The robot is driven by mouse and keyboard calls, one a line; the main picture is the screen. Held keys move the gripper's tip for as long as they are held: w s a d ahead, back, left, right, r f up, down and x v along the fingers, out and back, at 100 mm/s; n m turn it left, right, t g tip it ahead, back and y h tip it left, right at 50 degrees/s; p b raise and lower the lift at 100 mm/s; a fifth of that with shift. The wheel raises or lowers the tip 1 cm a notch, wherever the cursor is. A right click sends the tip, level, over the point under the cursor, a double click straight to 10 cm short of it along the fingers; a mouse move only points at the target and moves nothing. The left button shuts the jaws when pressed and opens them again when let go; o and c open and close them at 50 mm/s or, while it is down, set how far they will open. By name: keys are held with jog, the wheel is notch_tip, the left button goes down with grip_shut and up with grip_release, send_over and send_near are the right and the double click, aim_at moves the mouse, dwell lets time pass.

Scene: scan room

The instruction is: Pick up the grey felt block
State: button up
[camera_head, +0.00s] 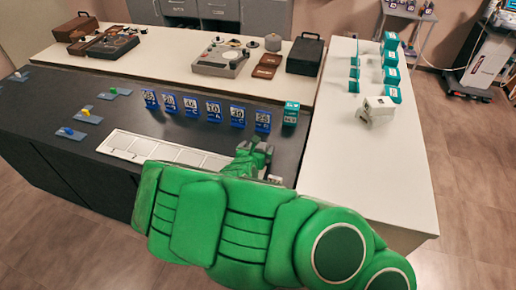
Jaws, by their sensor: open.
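My green arm crosses the front of the view. My gripper (257,150) is at its far end, above the right part of the black bench (130,118). It is small in the picture and partly covered by my own arm. I cannot clearly make out a grey felt block. A small grey patch shows beside the gripper, but I cannot tell whether it is the block or part of my arm. I see nothing clearly held in the jaws. Part of the bench is hidden behind my arm.
A white sectioned tray (122,142) lies left of the gripper. Several blue number cards (213,110) stand behind it, with a teal-and-white box (291,112) at their right end. A white counter (365,190) adjoins on the right, holding more boxes. Small coloured pieces lie at left.

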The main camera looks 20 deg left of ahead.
jog(key=shift+w, duration=0.3)
jog(key=shift+c, duration=0.5)
jog(key=c, duration=0.9)
jog(key=shift+r, duration=0.15)
jog(key=shift+c, duration=0.2)
